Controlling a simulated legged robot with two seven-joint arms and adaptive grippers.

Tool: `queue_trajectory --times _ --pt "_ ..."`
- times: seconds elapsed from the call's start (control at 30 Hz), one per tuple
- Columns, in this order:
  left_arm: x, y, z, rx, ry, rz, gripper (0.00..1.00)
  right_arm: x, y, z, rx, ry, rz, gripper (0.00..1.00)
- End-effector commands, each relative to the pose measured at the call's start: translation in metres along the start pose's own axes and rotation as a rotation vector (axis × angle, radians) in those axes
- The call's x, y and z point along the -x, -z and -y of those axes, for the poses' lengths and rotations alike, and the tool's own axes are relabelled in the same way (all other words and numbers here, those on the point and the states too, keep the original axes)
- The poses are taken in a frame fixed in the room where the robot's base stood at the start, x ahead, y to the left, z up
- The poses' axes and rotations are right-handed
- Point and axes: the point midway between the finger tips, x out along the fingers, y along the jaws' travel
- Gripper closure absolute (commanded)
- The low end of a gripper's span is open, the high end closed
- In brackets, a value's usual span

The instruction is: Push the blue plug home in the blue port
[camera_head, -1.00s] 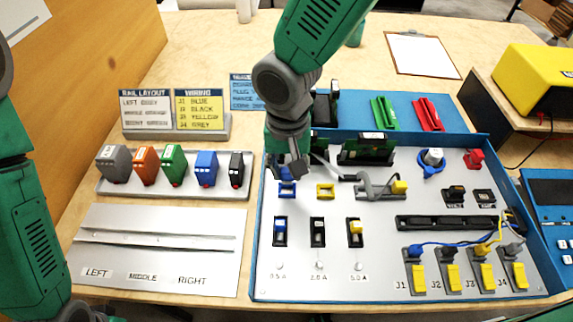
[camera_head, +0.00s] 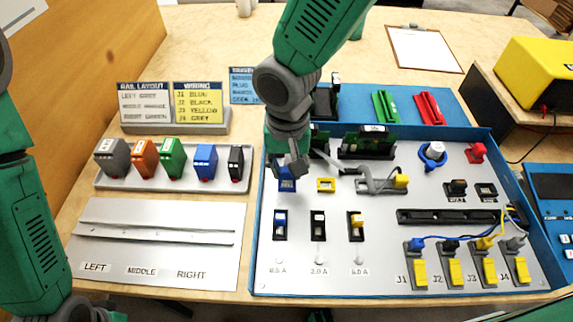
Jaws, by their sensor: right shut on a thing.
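My right gripper (camera_head: 288,171) reaches down from the top over the upper left of the grey panel (camera_head: 330,270). It is shut on the blue plug, which its fingers mostly hide. The blue port (camera_head: 287,186) shows directly below the fingertips, partly covered. The plug seems to be at the port, but I cannot tell how deep it sits.
Right of the blue port are a yellow port (camera_head: 326,185) and a yellow plug (camera_head: 401,180) on a grey bracket. Coloured modules sit in a tray (camera_head: 225,184) to the left. The panel has a raised blue rim (camera_head: 258,235).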

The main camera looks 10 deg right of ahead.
Motion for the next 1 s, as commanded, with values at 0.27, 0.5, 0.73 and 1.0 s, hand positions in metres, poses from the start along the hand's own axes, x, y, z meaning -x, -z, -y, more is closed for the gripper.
queue_trajectory --times 0.27,0.5,0.73,1.0 --pt "-0.0027 -0.0001 0.0000 0.000 0.000 0.000 0.60 -0.0087 0.0002 0.0000 0.001 0.000 -0.001 1.00" --pt "-0.0026 -0.0001 0.0000 0.000 0.000 0.000 0.60 -0.0093 0.0002 0.0000 0.000 0.000 -0.001 1.00" --pt "-0.0026 -0.0001 0.0000 0.000 0.000 0.000 0.60 -0.0093 0.0002 0.0001 0.000 0.000 -0.001 1.00" --pt "-0.0035 -0.0001 0.0000 0.000 0.000 0.000 0.60 -0.0119 0.0001 0.0000 0.000 0.000 -0.001 1.00"
